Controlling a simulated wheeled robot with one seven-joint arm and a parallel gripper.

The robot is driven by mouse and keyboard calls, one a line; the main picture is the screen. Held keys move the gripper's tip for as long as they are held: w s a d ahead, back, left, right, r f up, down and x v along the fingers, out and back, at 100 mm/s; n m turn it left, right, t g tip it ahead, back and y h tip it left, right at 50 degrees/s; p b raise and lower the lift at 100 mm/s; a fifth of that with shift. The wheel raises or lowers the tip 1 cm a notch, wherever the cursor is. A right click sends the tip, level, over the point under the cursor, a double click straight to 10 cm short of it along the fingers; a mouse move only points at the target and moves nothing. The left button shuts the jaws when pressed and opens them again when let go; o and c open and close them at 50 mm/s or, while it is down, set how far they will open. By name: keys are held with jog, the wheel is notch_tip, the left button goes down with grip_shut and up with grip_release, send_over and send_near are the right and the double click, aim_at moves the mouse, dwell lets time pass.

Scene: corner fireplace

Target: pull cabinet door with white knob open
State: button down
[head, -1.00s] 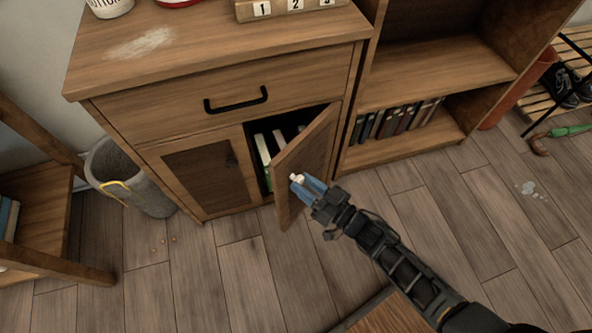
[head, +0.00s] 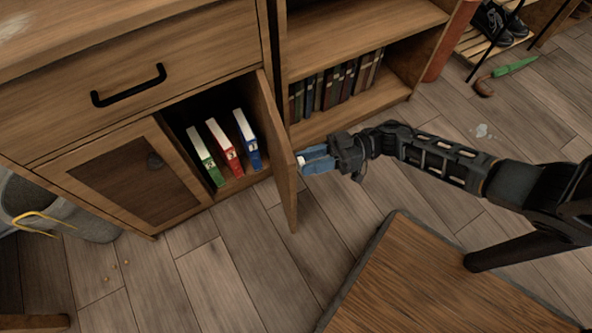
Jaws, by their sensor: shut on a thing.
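The right cabinet door (head: 274,137) is wooden and stands wide open, roughly square to the cabinet front, with its edge toward me. My gripper (head: 308,162) has blue fingers and is on the outer side of the door near its free edge, shut on the white knob (head: 300,160). Only a small bit of the knob shows between the fingers and the door. Inside the open compartment (head: 243,183) stand a green, a red and a blue binder.
The left door (head: 130,178) with a dark panel is shut. A drawer with a black handle (head: 128,86) is above. An open shelf with books (head: 335,88) is to the right, behind my gripper. A grey bin (head: 60,215) stands at left. The floor before the cabinet is mostly clear.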

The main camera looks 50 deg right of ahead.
jog(key=shift+s+d+n+g+y+b, duration=0.2)
jog(key=shift+d+n+g+y+b, duration=0.2)
jog(key=shift+d, duration=0.2)
jog(key=shift+s+d+n+g+y+b, duration=0.2)
jog(key=shift+d+n+g+b, duration=0.15)
jog(key=shift+d+g, duration=0.2)
jog(key=c, duration=0.7)
grip_release()
jog(key=shift+v, duration=3.9)
jog(key=shift+w, duration=0.1)
